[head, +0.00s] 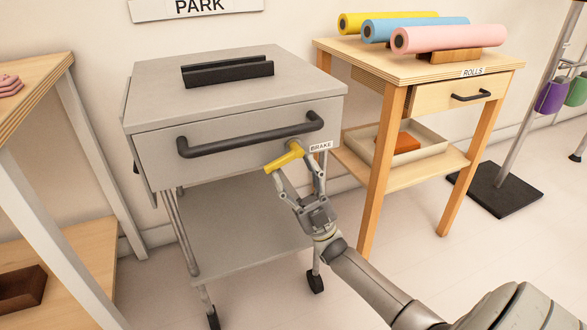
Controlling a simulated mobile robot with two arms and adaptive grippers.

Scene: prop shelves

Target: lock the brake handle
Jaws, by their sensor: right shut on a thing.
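The yellow brake handle (284,159) sits on the front of the grey cart (216,140), just under the right end of its black bar handle (250,137) and left of the BRAKE label (321,146). It lies tilted, with its left end lower than its right end. My right gripper (296,170) reaches up from the lower right and is shut on the brake handle, with a finger toward each end. The exact contact of the fingertips is hard to make out. My left gripper is not in view.
The cart has a black holder (228,72) on top, a lower shelf (235,228) and black casters. A wooden table (398,62) with yellow, blue and pink rolls stands close on the right. Another wooden shelf stands at the left. A PARK sign (197,8) hangs behind.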

